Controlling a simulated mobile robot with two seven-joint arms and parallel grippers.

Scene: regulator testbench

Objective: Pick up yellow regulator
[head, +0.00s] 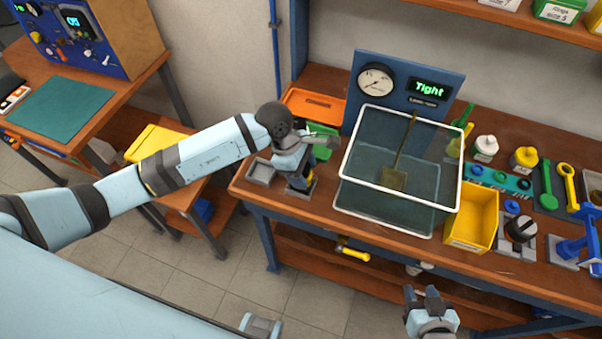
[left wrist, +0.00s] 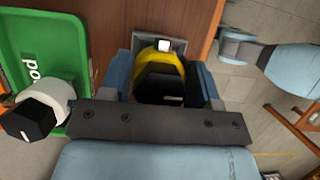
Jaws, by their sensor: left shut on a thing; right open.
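My left gripper (head: 299,178) is over the left end of the workbench, pointing down at a small grey square holder (head: 301,193). In the left wrist view its blue fingers (left wrist: 160,85) are closed on the yellow regulator (left wrist: 158,57), a yellow round body with a black middle. The grey holder (left wrist: 139,42) shows just beyond the regulator. I cannot tell whether the regulator still touches it. In the head view the gripper hides the regulator. My right gripper (head: 423,293) is open and empty, in front of the bench near the bottom edge.
A water tank (head: 385,228) with a white rim stands mid-bench, right of my left gripper. A gauge panel reading "Tight" (head: 404,85) stands behind it. A green tray (head: 323,153), an orange tray (head: 315,105) and another grey holder (head: 260,172) are close to my left gripper. A yellow bin (head: 478,215) is right.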

